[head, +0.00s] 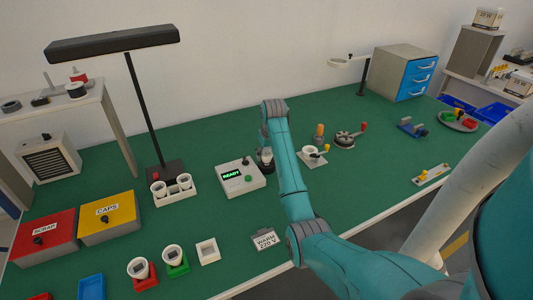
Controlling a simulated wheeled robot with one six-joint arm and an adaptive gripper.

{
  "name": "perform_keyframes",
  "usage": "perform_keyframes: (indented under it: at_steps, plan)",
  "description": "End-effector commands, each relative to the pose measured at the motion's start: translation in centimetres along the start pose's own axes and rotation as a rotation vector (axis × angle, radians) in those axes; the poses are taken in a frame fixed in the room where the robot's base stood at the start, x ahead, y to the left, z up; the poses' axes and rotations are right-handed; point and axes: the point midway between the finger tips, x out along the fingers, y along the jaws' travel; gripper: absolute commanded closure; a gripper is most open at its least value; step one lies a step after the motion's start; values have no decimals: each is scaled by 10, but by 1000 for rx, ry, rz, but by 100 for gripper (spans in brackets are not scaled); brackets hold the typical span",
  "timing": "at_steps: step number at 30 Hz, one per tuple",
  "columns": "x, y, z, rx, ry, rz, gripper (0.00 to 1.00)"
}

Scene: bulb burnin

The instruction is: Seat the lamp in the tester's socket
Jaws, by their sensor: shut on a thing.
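The tester (242,178) is a white box on the green bench, with a lit display reading READY, a green button and a small dark knob. My gripper (266,164) is at the tester's right edge, small and partly hidden by my teal arm. It is shut on a pale thing that appears to be the lamp (266,154), of which only a little shows. I cannot tell whether the lamp touches the tester. The socket is not clearly visible.
White cups stand in a double holder (175,194) and in red (145,280) and green (176,267) holders. A black desk lamp (145,110) rises behind. SCRAP (42,242) and CAPS (108,220) boxes are at left. A WARM 220 V sign (265,241) stands near the front edge.

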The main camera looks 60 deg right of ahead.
Motion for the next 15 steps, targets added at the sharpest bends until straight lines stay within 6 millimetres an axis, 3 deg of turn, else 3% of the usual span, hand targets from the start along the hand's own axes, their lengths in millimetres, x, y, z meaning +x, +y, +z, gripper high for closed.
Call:
perform_keyframes:
  at_steps: [6,7,9,10,15]
  plan:
    - [0,0,0,0,0,0,81]
    - [0,0,0,0,0,0,40]
    - [0,0,0,0,0,0,23]
    - [0,0,0,0,0,0,19]
    - [0,0,0,0,0,0,19]
